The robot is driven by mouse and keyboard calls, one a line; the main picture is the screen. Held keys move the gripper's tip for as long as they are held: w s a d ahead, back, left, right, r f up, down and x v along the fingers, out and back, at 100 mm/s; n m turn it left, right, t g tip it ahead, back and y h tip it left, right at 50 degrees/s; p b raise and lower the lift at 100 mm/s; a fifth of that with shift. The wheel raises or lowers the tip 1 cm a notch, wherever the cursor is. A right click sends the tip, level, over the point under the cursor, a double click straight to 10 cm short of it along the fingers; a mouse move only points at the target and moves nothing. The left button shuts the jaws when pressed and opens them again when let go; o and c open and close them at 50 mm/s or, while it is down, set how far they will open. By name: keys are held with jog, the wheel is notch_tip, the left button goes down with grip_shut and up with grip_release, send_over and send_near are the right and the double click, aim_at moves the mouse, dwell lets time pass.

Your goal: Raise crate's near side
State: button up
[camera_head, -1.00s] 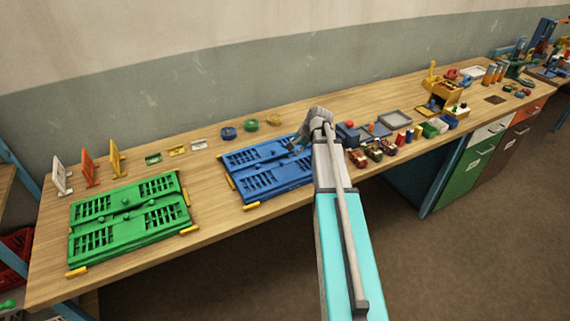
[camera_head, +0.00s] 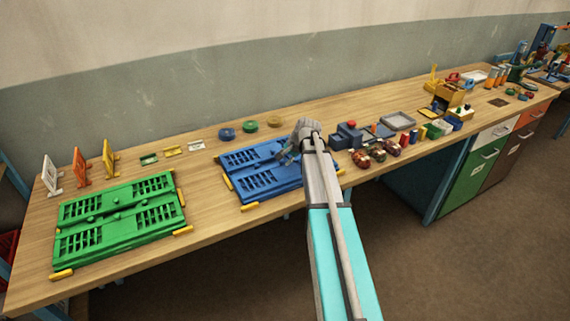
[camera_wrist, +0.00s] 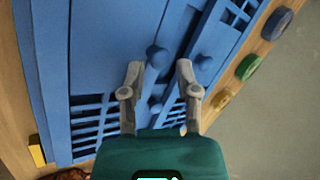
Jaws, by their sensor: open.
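A blue folded crate (camera_head: 246,171) lies flat on the bench, with slatted panels and small round knobs. My gripper (camera_head: 288,158) is over its right part, fingers pointing down at it. In the wrist view the blue crate (camera_wrist: 100,30) fills most of the picture. My open gripper (camera_wrist: 159,67) has one blue knob (camera_wrist: 157,54) showing between its fingertips; whether they touch it I cannot tell. A green folded crate (camera_head: 120,216) lies flat to the left.
Yellow blocks (camera_head: 250,206) sit at the crates' corners. Three coloured rings (camera_head: 250,126) lie behind the blue crate. Small frames (camera_head: 82,165) stand at the bench's left. Bare wood lies between the two crates.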

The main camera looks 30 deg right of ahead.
jog(key=shift+w+a+f+b, duration=0.1)
jog(key=shift+w+f+b, duration=0.2)
jog(key=shift+f, duration=0.25)
grip_shut()
jog(key=shift+d, duration=0.2)
jog(key=shift+s, duration=0.1)
